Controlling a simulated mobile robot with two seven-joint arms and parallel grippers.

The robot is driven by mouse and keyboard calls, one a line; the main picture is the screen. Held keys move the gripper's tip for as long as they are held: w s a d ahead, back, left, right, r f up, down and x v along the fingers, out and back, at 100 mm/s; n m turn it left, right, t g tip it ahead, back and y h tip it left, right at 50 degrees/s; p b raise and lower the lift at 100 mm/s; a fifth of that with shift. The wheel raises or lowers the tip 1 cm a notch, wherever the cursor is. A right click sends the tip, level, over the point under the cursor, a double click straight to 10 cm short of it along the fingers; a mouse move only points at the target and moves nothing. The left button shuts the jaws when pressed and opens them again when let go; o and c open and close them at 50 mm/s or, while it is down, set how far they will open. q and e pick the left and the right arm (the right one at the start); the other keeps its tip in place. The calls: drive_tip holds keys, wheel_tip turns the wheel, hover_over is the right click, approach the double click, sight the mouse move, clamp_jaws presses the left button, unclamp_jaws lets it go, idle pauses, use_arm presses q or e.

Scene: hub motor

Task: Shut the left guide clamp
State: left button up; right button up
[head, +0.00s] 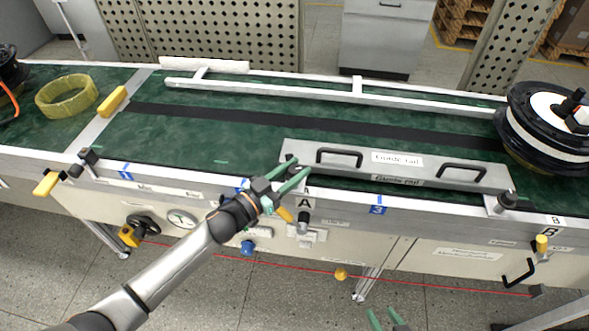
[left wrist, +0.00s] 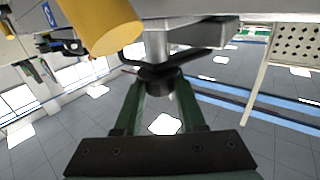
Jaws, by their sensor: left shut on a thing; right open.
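The silver guide rail (head: 455,176), with two black handles and "Guide rail" labels, lies along the near side of the green conveyor. The left guide clamp is at its left end, above the label A (head: 304,203), mostly hidden by my gripper in the head view. My left gripper (head: 298,169) reaches it with green fingers. In the left wrist view, the fingers (left wrist: 160,88) are shut on the clamp's round black knob (left wrist: 158,74), below a silver post. A yellow handle (left wrist: 100,25) is close by at upper left. My right gripper (head: 388,320) is open and empty at the bottom edge.
The right clamp knob (head: 508,200) stands at the rail's right end. A black wheel hub motor (head: 545,125) is on the belt at right; a yellow ring (head: 67,95) lies at left. A red cord (head: 420,284) runs along the conveyor's front. The belt's middle is clear.

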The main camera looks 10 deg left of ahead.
use_arm(q)
clamp_jaws()
idle(0.8)
